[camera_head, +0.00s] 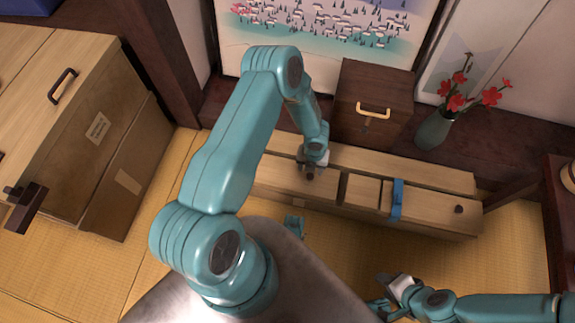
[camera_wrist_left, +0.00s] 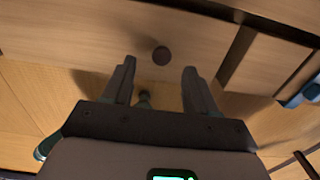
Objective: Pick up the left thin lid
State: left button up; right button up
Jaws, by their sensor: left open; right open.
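The left thin lid (camera_head: 275,174) is a pale wooden panel on the left part of the long low wooden box. Its small dark round knob (camera_wrist_left: 161,56) shows in the left wrist view. My left gripper (camera_head: 310,172) is over this lid, and its own arm hides part of it. In the left wrist view its two dark fingers (camera_wrist_left: 158,68) are open and empty, with the knob just beyond and between the tips. My right gripper (camera_head: 388,287) is open at the lower right, in front of the box and away from it.
A blue band (camera_head: 397,200) crosses the box's right part, near another dark knob (camera_head: 458,209). Behind stand a dark wooden box (camera_head: 350,90) with a yellow handle and a vase (camera_head: 433,130) of red flowers. A large wooden chest (camera_head: 100,135) is at left. Tatami lies in front.

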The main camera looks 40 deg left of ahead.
pick_arm(q)
jog(key=f+b, duration=0.2)
jog(key=f, duration=0.3)
jog(key=shift+d, duration=0.2)
jog(key=shift+r, duration=0.1)
grip_shut()
